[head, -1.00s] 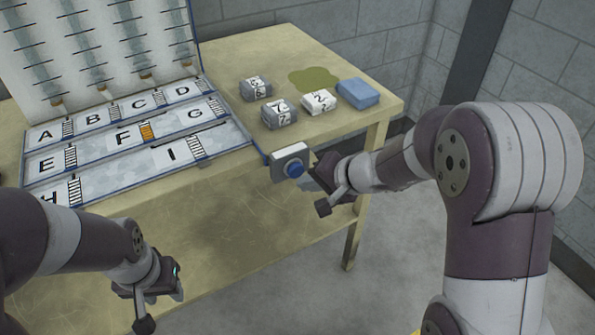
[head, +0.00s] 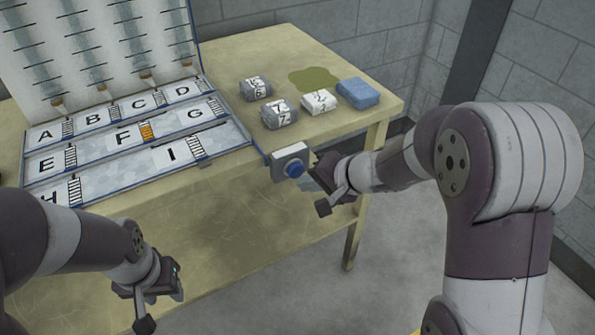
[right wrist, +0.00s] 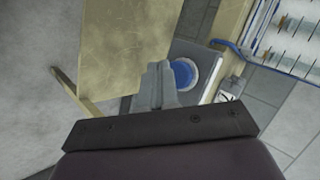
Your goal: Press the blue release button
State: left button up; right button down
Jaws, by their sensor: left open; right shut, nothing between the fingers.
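The blue release button (head: 294,169) is a round knob on a grey box (head: 290,153) at the table's front edge. In the right wrist view the button (right wrist: 183,73) sits just beyond and to the right of my fingertips. My right gripper (head: 318,184) is shut and empty, just right of the button in the head view, apparently a small gap from it. Its closed fingers show in the right wrist view (right wrist: 158,82). My left gripper (head: 146,305) is open and empty at the lower left, in front of the table and well away from the button.
A panel with lettered lanes A to I (head: 120,155) stands on the table (head: 230,215), left of the button. Several labelled blocks (head: 280,113) and a blue block (head: 358,92) lie at the back right. A greenish stain (head: 314,78) marks the tabletop.

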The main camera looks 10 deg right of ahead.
jog(key=shift+w+a, duration=0.15)
jog(key=shift+w, duration=0.3)
jog(key=shift+w+a+b, duration=0.2)
jog(key=shift+w+b, duration=0.2)
dwell(0.7)
dwell(0.4)
jog(key=shift+s+d+b, duration=0.3)
jog(key=shift+s+b, duration=0.15)
jog(key=shift+s, duration=0.4)
jog(key=shift+s+d+b, duration=0.25)
jog(key=shift+s+d, duration=0.05)
jog(key=shift+s, duration=0.5)
jog(key=shift+s+d+b, duration=0.2)
jog(key=shift+s+d, duration=0.1)
jog(key=shift+s, duration=0.45)
jog(key=shift+s+d+b, duration=0.25)
jog(key=shift+s+d, duration=0.05)
jog(key=shift+s, duration=0.5)
